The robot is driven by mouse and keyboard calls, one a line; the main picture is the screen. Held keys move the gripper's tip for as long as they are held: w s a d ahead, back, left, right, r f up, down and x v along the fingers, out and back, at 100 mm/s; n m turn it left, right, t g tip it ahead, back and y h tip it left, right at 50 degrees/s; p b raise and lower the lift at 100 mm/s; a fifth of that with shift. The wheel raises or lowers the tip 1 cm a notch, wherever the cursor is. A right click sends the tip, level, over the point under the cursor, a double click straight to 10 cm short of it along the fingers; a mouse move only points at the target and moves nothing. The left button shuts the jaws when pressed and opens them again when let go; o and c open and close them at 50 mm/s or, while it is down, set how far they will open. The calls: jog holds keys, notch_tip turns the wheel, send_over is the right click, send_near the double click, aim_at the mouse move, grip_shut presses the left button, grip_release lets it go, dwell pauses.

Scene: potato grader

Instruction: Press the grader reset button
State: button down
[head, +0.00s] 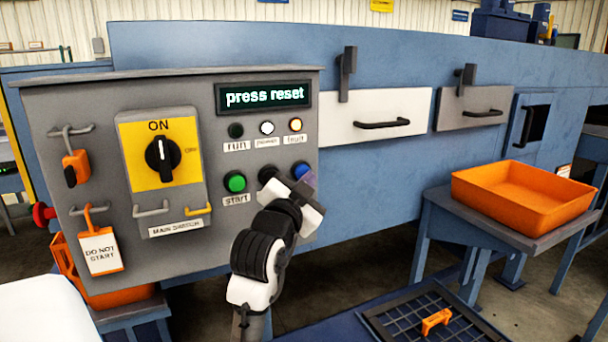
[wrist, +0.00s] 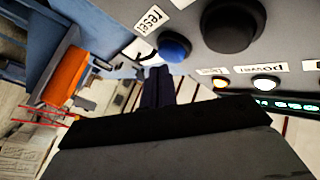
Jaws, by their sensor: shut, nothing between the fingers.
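The blue reset button (head: 302,170) is on the lower right of the grey control panel (head: 80,262), partly hidden by my gripper in the head view. In the wrist view the blue button (wrist: 174,50) shows clearly beside its "reset" label. My gripper (head: 310,187) is shut and empty, right in front of the blue button. In the wrist view its dark fingertips (wrist: 158,78) lie just below the button; I cannot tell whether they touch it. The display (head: 264,96) reads "press reset".
A black button (head: 268,173) and green start button (head: 235,182) sit left of the blue one. The white power lamp (head: 267,128) and yellow fault lamp (head: 295,125) look lit. The main switch (head: 163,154) points to ON. An orange tray (head: 525,195) stands right.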

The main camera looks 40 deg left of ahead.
jog(key=shift+w+a, duration=0.25)
jog(key=shift+a, duration=0.3)
dwell(0.9)
jog(key=shift+s+d, duration=0.35)
jog(key=shift+d, duration=0.45)
jog(key=d, duration=0.1)
jog(key=s+d, duration=0.1)
jog(key=d, duration=0.1)
jog(key=s+d+b, duration=0.1)
jog(key=shift+d, duration=0.35)
jog(key=shift+r, duration=0.1)
dwell(0.6)
